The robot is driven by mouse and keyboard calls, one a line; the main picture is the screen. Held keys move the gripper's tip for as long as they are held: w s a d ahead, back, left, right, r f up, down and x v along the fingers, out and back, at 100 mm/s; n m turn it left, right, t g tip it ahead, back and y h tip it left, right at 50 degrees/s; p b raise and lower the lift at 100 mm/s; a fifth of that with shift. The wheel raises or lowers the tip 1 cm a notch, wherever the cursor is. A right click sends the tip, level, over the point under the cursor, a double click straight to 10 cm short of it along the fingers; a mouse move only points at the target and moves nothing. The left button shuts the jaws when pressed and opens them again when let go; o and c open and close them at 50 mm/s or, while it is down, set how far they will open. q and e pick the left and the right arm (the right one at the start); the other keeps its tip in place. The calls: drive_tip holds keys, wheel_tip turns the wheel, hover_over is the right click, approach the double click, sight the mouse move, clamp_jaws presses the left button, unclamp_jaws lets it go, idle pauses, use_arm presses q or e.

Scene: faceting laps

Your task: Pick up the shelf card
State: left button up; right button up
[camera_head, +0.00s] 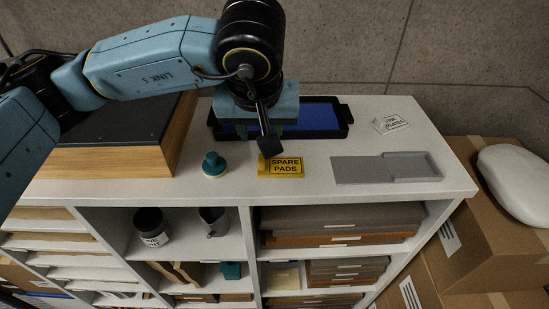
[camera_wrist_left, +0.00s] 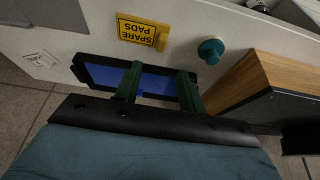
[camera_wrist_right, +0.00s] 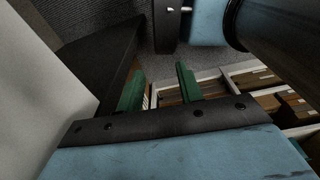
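A yellow card reading SPARE PADS (camera_head: 286,167) lies on the white cabinet top near its front edge. It also shows in the left wrist view (camera_wrist_left: 137,33). A small white card with black print (camera_head: 389,123) lies at the back right of the top; its text is hard to read. My left gripper (camera_head: 259,131) is above the blue tray, behind the yellow card and apart from it. In the left wrist view its two green fingers (camera_wrist_left: 160,70) are spread with nothing between them. My right gripper (camera_wrist_right: 159,72) is open and empty; it is outside the head view.
A black-rimmed blue tray (camera_head: 344,115) lies behind the yellow card. A teal-knobbed stamp-like object (camera_head: 213,165) stands left of it, beside a wooden block with a black top (camera_head: 115,158). A grey flat tray (camera_head: 385,168) lies to the right. Cardboard boxes (camera_head: 500,226) stand right of the cabinet.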

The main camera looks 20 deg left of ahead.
sight(262, 157)
use_arm(q)
drive_tip(key=x, duration=0.4)
drive_tip(key=shift+f, duration=0.15)
drive_tip(key=shift+p+x, duration=1.2)
drive_tip(key=shift+x, duration=1.7)
drive_tip(key=shift+s, duration=0.1)
clamp_jaws()
use_arm(e)
wheel_tip(262, 157, up, 3)
drive_tip(key=shift+f, duration=0.2)
